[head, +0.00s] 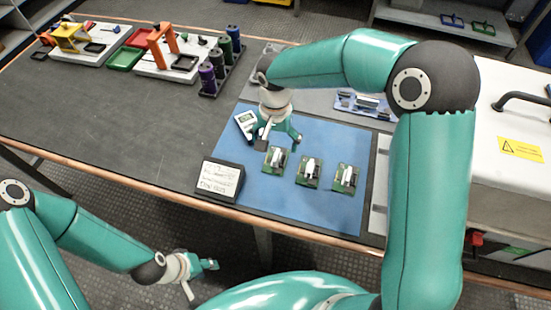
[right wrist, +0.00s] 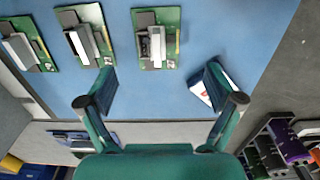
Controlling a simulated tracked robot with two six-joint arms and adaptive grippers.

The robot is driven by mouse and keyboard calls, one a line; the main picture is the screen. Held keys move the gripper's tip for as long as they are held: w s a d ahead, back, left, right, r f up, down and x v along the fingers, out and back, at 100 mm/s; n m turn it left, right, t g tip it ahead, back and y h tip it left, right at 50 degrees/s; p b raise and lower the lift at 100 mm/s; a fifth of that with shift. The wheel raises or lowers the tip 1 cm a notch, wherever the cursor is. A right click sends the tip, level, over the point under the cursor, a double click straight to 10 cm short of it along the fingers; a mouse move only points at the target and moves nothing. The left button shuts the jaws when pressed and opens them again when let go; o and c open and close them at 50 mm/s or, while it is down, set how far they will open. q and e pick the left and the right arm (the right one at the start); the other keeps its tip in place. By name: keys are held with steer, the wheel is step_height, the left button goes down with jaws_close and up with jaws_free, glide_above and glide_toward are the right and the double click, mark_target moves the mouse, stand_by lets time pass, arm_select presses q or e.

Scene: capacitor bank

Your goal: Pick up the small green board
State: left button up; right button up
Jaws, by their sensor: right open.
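Three small green boards lie in a row on the blue mat (head: 270,195): left (head: 275,158), middle (head: 307,172) and right (head: 345,179). Each carries pale and dark parts. In the right wrist view the order is reversed: the left board (right wrist: 157,37) is nearest the gap between the fingers, with the middle board (right wrist: 85,37) and right board (right wrist: 26,46) beyond. My right gripper (head: 279,138) is open and empty, above the mat just behind the left board; its fingers show apart in the wrist view (right wrist: 160,80). My left gripper (head: 208,264) is off the table's front edge, its jaws unclear.
A black box with a written label (head: 219,181) stands at the mat's front left. A white meter (head: 245,122) lies beside the right gripper. A white cabinet (head: 510,125) borders the right.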

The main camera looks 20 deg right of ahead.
mark_target(276, 155)
steer(key=shift+s+f, duration=0.1)
steer(key=shift+f, duration=2.8)
steer(key=shift+s, duration=0.1)
jaws_close()
